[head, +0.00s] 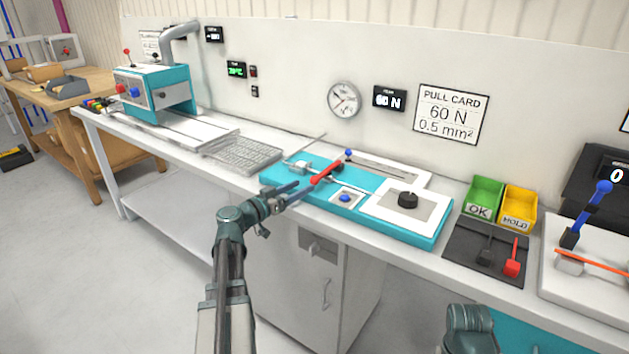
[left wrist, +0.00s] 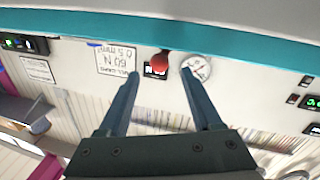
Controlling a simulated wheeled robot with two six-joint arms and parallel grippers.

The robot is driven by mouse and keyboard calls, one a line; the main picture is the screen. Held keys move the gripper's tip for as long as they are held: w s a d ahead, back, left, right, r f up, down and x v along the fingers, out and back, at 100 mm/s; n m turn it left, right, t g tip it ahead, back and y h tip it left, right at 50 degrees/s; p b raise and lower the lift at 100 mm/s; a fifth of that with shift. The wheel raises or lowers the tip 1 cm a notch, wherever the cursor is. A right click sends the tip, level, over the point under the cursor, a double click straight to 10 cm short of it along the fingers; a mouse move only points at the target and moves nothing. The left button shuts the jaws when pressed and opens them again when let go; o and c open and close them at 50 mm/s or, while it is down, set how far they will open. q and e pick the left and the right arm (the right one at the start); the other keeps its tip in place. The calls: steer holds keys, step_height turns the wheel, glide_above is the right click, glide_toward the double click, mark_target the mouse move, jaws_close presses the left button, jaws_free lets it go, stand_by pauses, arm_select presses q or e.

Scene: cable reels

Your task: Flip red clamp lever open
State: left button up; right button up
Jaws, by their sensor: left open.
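The red clamp lever (head: 328,172) sits on the teal test board (head: 273,181), slanting up to the right beside a metal clamp fitting. My left gripper (head: 305,187) is open at the board's front edge, its fingertips close to the lever's lower left end. In the left wrist view the picture is upside down. A rounded red end of the lever (left wrist: 160,61) shows between and just beyond the two spread fingertips (left wrist: 161,74). I cannot tell whether a finger touches it.
The board also bears a blue button (head: 345,198) and a white plate with a black knob (head: 408,200). A blue-balled lever tip (head: 348,153) shows just behind the red lever. A wire tray (head: 240,154) lies left; green (head: 484,195) and yellow (head: 518,207) bins stand right.

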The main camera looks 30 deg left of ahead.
mark_target(311, 181)
arm_select(q)
steer(key=x, duration=0.6)
steer(key=shift+w, duration=0.2)
steer(key=shift+c, duration=0.3)
jaws_close()
stand_by(1.0)
